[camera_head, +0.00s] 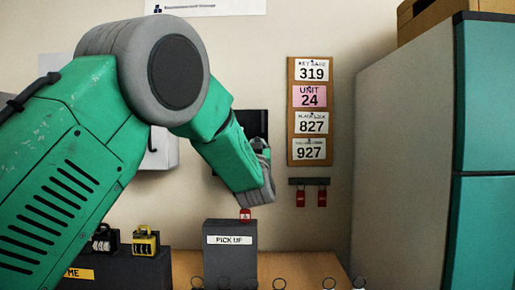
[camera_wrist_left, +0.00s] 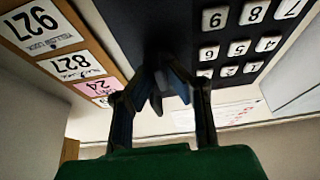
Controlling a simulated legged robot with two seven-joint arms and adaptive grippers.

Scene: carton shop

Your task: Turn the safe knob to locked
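The safe's dark front (camera_head: 253,122) is on the back wall, mostly hidden behind my left arm in the head view. In the left wrist view the dark front (camera_wrist_left: 130,20) fills the top, with white number keys (camera_wrist_left: 240,47) at the right. My left gripper (camera_head: 262,150) is up against this front. In the left wrist view its fingers (camera_wrist_left: 162,75) come close together at the panel, beside the keypad. A dark shape lies between them; I cannot tell knob from finger pads, nor the knob's setting. My right gripper is not in view.
A number board (camera_head: 310,112) and red tags on a rack (camera_head: 309,183) are right of the safe. A grey "PICK UP" box (camera_head: 230,265) stands below, with a red tag on top. Padlocks (camera_head: 145,243) sit at lower left. A grey-and-teal cabinet (camera_head: 405,170) bounds the right.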

